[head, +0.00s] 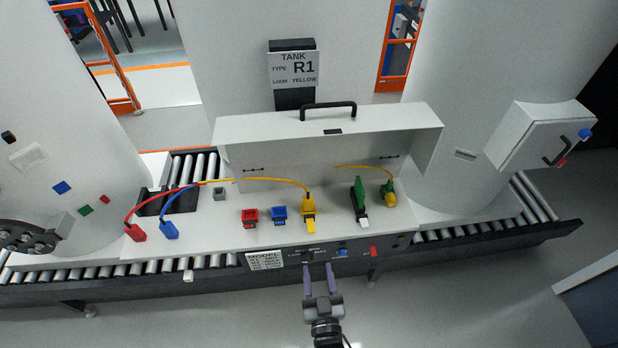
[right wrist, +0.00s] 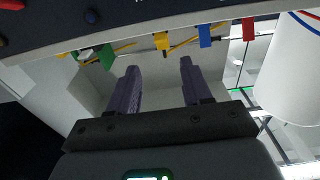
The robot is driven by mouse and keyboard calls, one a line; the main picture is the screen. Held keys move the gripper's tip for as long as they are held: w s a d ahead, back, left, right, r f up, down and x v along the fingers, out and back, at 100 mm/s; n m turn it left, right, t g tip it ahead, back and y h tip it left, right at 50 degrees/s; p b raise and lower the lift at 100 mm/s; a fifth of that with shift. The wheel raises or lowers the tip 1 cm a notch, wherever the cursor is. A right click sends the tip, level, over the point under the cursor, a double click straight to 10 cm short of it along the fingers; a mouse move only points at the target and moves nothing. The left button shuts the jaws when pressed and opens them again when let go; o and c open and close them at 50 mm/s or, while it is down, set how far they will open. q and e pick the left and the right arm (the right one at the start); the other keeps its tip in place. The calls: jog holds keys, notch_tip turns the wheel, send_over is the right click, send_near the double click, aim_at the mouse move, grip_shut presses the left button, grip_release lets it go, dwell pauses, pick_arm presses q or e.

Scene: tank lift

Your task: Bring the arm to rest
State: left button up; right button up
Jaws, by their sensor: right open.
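My right gripper (head: 319,270) is open and empty. It points at the front edge of the white control box, just below its front panel (head: 330,250). In the right wrist view its two purple fingers (right wrist: 159,68) stand apart with nothing between them. A yellow plug (head: 309,205) on a yellow cable sits at the yellow position on the box's ledge. A green lever part (head: 359,200) with a white end stands to its right. A yellow-green connector (head: 389,194) is at the ledge's right. My left gripper is not in view.
A red socket (head: 250,215) and a blue socket (head: 280,213) are left of the yellow plug. Red (head: 136,232) and blue (head: 169,230) cable plugs lie farther left. A raised cover (head: 330,122) and roller conveyor (head: 195,166) stand behind. The floor in front is clear.

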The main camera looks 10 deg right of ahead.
jog(key=s+d+f+m+g, duration=0.25)
jog(key=s+d+g, duration=0.3)
jog(key=d, duration=0.65)
jog(key=s+d+r+n+g, duration=0.1)
jog(key=s+d+n+g, duration=0.1)
jog(key=s+g, duration=0.35)
jog(key=s+d+r+n+g, duration=0.1)
jog(key=s+d+n+g, duration=0.2)
jog(key=s, duration=0.4)
notch_tip(320, 180, up, 19)
jog(key=s+a+g+p, duration=0.1)
jog(key=p, duration=1.8)
jog(key=shift+a, duration=0.15)
jog(key=shift+f+m, duration=0.1)
jog(key=shift+m, duration=0.15)
